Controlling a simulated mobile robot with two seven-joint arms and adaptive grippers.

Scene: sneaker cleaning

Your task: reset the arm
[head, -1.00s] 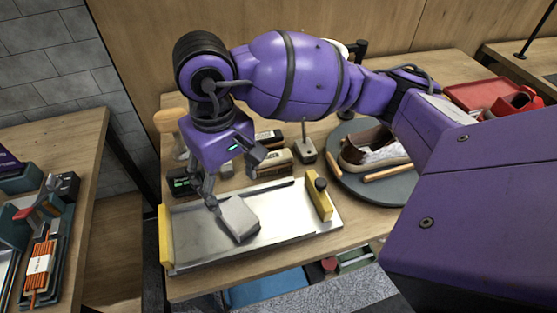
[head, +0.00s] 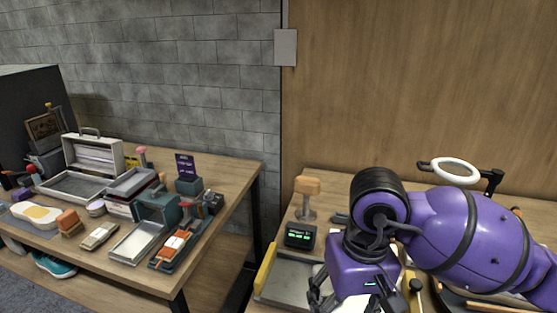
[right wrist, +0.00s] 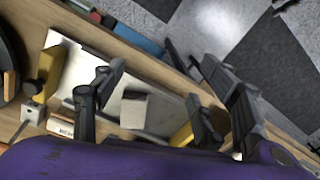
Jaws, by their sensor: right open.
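My right arm enters the head view from the right, and its gripper (head: 345,300) hangs over the metal tray (head: 285,290), partly cut off by the bottom edge. In the right wrist view my right gripper (right wrist: 162,68) has its two fingers spread wide apart with nothing clamped between them. A grey-white block (right wrist: 134,109) lies on the tray, seen between the fingers but apart from them. The block is out of the head view. My left gripper is not in view.
A small display box (head: 300,235) and a wooden-topped brush (head: 307,197) stand behind the tray. A ring lamp (head: 455,171) stands at the back right. The left table (head: 225,180) holds cases, trays and brushes. A gap separates the two tables.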

